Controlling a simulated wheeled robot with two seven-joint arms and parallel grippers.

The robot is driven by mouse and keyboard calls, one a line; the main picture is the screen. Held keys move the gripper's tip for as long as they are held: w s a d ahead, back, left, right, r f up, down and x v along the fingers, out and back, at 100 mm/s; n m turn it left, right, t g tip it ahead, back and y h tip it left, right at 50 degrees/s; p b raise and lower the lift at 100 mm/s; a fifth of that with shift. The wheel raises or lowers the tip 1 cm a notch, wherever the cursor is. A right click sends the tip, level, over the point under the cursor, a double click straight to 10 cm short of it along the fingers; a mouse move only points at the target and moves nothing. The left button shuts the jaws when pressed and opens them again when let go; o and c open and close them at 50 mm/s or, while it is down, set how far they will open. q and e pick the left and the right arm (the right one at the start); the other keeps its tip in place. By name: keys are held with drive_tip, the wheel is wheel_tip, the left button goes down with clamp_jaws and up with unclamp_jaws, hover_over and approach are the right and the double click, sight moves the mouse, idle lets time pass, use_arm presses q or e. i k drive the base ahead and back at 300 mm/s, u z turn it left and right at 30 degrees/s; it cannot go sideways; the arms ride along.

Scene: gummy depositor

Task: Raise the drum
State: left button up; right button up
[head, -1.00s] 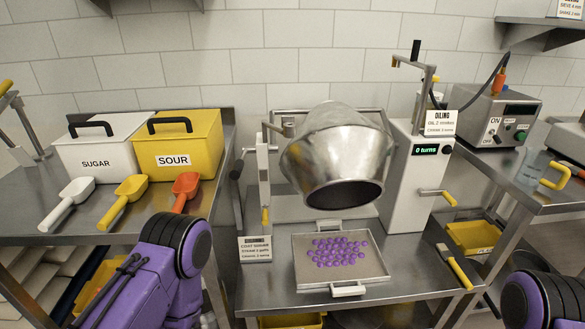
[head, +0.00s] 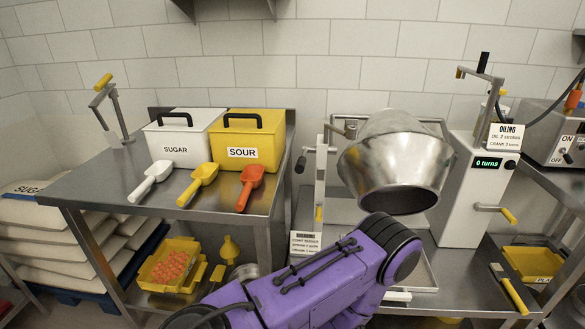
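The metal drum (head: 395,165) hangs tilted in its frame at the right of centre, with its dark mouth facing down and forward. A crank post with a dark handle (head: 301,162) stands at its left. On its right is a white column (head: 465,190) with a display reading "0 turns" and a yellow-tipped crank (head: 497,210). My purple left arm rises from the bottom and covers most of the tray (head: 425,275) below the drum. Its gripper is not visible, and my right arm is out of view.
A white SUGAR bin (head: 180,138) and a yellow SOUR bin (head: 245,138) stand on the left table, with white, yellow and orange scoops in front. A yellow crate (head: 172,265) of orange pieces sits below. A yellow-handled brush (head: 510,288) lies at right.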

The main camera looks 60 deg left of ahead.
sight(397, 166)
drive_tip(key=k, duration=0.35)
drive_tip(key=u, duration=0.75)
